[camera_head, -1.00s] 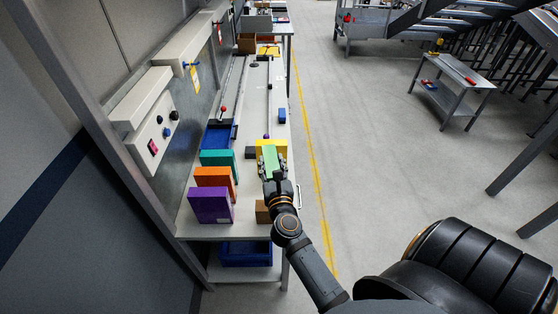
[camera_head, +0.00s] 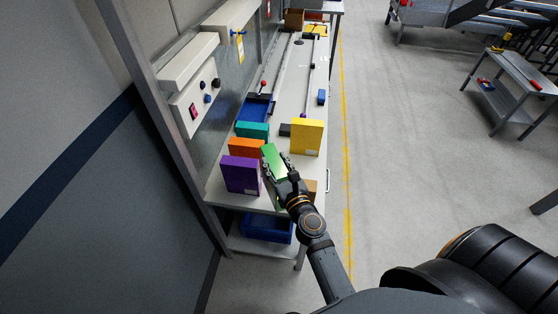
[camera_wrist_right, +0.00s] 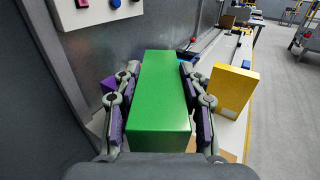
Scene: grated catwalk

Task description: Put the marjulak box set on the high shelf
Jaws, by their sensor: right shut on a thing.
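My right gripper (camera_head: 276,168) is shut on a green box (camera_head: 273,158), tilted in the head view. In the right wrist view the green box (camera_wrist_right: 160,105) sits between both fingers. It is beside the orange box (camera_head: 245,147) and the purple box (camera_head: 240,174), which stand upright on the bench (camera_head: 284,110). I cannot tell whether the green box touches them. A teal box (camera_head: 252,130) stands behind the orange one. A yellow box (camera_head: 307,137) stands to the right. No label shows which is the marjulak set. My left gripper is not in view.
A blue tray (camera_head: 257,108) and a small dark block (camera_head: 285,130) lie on the bench. A wall panel with knobs (camera_head: 205,90) is at the left. A brown block (camera_head: 311,186) is beside my right gripper. A blue bin (camera_head: 267,228) is below.

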